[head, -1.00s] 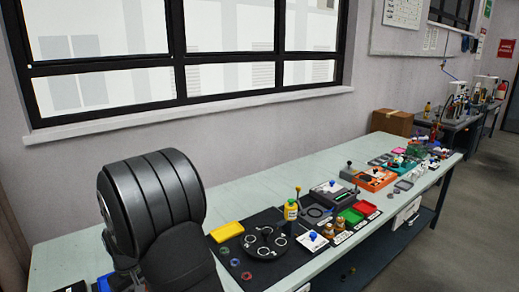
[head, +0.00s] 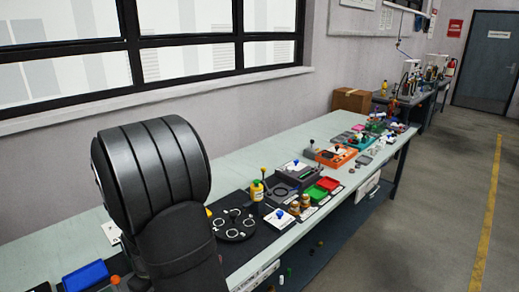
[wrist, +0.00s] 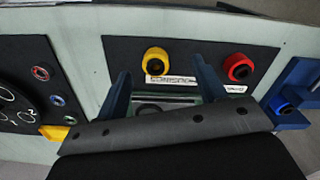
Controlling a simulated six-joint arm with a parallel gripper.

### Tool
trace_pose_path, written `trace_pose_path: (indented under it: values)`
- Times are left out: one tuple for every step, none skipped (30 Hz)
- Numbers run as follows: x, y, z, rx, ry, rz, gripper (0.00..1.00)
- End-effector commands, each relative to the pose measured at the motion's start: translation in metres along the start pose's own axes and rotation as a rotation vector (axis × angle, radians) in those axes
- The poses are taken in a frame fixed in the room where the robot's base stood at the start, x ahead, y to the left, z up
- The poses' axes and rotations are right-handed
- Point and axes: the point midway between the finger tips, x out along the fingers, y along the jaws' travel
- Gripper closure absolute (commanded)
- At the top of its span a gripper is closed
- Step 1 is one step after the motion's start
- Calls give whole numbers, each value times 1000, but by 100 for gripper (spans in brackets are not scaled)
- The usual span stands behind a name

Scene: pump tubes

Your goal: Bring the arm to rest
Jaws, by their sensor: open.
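My gripper (wrist: 163,88) shows in the wrist view with two dark blue fingers spread apart. Nothing is clearly held between them; a grey-green block with a dark slot lies in the gap, and I cannot tell how far below the fingers it is. In the head view my black arm fills the lower left, bent at a large rounded joint; the gripper is not visible there.
The wrist view shows a yellow ring-shaped part (wrist: 155,60), a red one (wrist: 238,67) and a blue fixture (wrist: 290,95). Floor at right is clear.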

Motion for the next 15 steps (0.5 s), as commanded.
trace_pose_path:
  values:
    - [6, -7, -7, -4, -1, 0, 36]
    - [9, -10, -11, -4, -1, 0, 36]
    - [13, -15, -15, -3, -2, -1, 36]
    - [16, -19, -19, -4, -3, -1, 36]
    - [19, -22, -23, -3, -2, 0, 36]
    - [23, -27, -28, -3, -1, 0, 36]
    - [26, -30, -32, -3, -1, 0, 36]
    - [29, -34, -35, -3, -1, 0, 36]
    - [33, -38, -40, -2, -2, 0, 36]
    - [36, -41, -43, -3, -2, 0, 36]
    - [38, -43, -46, -2, -1, 0, 36]
    - [41, -47, -50, -1, -1, 0, 36]
    - [43, -49, -52, -1, -1, 0, 36]
    - [45, -51, -54, -1, -1, 0, 36]
    - [47, -53, -56, 0, 0, 0, 36]
